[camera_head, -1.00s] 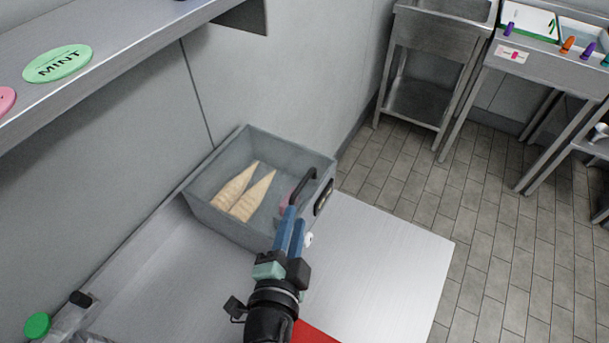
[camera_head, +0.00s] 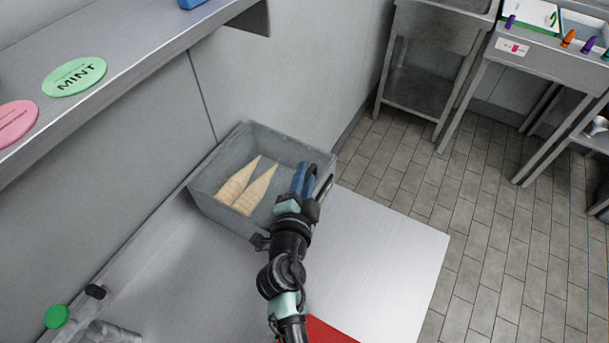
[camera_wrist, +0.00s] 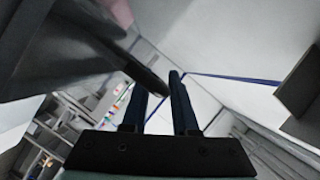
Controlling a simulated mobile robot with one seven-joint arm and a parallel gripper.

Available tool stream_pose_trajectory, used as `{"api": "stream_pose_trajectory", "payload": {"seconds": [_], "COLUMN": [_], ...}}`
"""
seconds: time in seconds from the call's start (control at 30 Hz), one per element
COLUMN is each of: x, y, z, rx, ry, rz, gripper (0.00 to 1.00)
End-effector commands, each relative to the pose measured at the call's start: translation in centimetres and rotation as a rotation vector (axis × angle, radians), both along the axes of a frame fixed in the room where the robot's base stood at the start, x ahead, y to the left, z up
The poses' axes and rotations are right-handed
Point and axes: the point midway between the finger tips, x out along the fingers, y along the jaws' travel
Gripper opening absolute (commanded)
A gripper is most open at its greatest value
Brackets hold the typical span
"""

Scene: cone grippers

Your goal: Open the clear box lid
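A clear grey box (camera_head: 222,214) stands on the metal counter against the wall, with two pale cones (camera_head: 258,188) inside it. Its see-through lid seems to lie shut on top. A dark handle (camera_head: 314,169) is at the box's right side, partly hidden by my fingers. My gripper (camera_head: 303,170) is over the right end of the box, its blue fingers at the handle. In the wrist view my gripper (camera_wrist: 162,82) has its fingers apart, with a dark bar end close to the left fingertip. I cannot tell whether they touch.
A shelf (camera_head: 130,85) with a green MINT disc (camera_head: 75,77) and a pink disc (camera_head: 14,122) runs above the counter at left. The bare counter (camera_head: 385,250) lies right of my arm. A red item (camera_head: 328,331) lies at the front.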

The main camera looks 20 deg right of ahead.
Motion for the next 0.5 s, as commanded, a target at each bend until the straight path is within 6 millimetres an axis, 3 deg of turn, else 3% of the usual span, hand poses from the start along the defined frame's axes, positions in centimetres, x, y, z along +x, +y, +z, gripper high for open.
{"api": "stream_pose_trajectory", "payload": {"seconds": [0.13,0.27,0.3,0.5], "x": [0.00,-0.02,-0.02,-0.03], "y": [0.01,0.02,0.02,0.03], "z": [0.01,0.02,0.01,0.01], "rx": [0.000,0.000,0.000,0.000], "ry": [0.000,-0.001,0.000,0.000], "rz": [0.000,0.001,0.000,0.000], "gripper": [0.25,0.02,0.00,0.00]}}
